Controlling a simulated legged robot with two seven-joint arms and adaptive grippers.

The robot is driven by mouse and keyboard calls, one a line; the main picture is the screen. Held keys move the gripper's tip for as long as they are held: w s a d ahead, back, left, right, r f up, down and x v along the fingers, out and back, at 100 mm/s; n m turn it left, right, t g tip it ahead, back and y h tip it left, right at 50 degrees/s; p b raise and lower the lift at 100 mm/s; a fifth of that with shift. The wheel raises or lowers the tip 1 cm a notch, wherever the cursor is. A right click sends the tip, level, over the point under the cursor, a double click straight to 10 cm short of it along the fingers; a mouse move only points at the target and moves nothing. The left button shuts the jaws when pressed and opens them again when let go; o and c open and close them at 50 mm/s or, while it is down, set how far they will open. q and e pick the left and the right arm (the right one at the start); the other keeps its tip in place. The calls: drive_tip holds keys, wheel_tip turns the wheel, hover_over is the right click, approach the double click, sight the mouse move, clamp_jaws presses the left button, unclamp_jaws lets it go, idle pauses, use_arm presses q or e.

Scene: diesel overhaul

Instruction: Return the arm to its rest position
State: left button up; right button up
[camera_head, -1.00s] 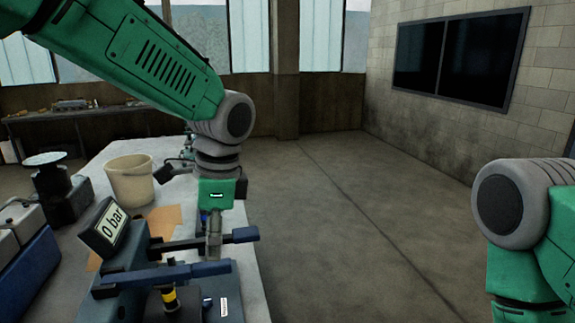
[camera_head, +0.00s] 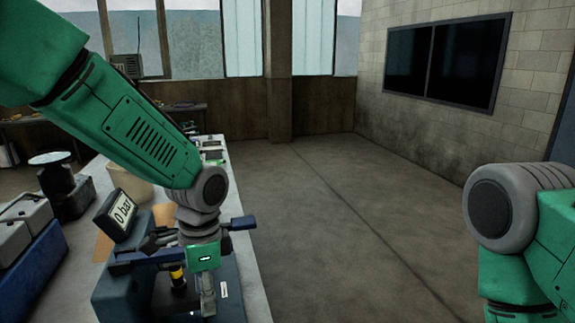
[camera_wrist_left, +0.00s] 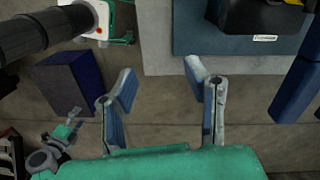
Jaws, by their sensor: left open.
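My left arm comes in from the upper left in the head view, its forearm sloping down to the right. My left gripper (camera_head: 208,297) points down in front of the right side of the bench-top test stand. In the left wrist view the two fingers of my left gripper (camera_wrist_left: 160,80) stand apart with nothing between them, and grey floor shows behind. My right arm (camera_head: 510,215) is at the right edge of the head view, its elbow bent. My right gripper is out of view.
The test stand (camera_head: 120,288) has blue handles and a display (camera_head: 122,211) reading "0 bar". A beige bucket (camera_head: 128,172) is partly behind my left arm. A grey and blue box (camera_head: 30,262) is at the left. Open floor (camera_head: 320,230) lies right of the bench.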

use_arm(q)
drive_tip(key=s+a+f+n+h, duration=0.1)
drive_tip(key=s+a+f+n, duration=0.2)
drive_tip(key=s+f, duration=0.45)
drive_tip(key=s+a+f+n+h, duration=0.1)
drive_tip(key=s+a+f+n, duration=0.3)
drive_tip(key=f, duration=0.7)
drive_tip(key=s+a+f+n+y, duration=0.1)
drive_tip(key=s+a+f+n, duration=0.25)
drive_tip(key=s, duration=0.55)
drive_tip(key=s+a+f+n, duration=0.3)
drive_tip(key=s+a+f, duration=0.1)
drive_tip(key=s, duration=0.6)
wheel_tip(320, 180, down, 18)
drive_tip(key=w+m+t+b, duration=0.1)
drive_tip(key=w+b, duration=0.1)
drive_tip(key=b, duration=1.7)
drive_tip(key=shift+d+f, duration=0.2)
drive_tip(key=shift+d, duration=0.2)
use_arm(e)
wheel_tip(320, 180, down, 19)
drive_tip(key=shift+s, duration=0.25)
drive_tip(key=shift+r, duration=0.15)
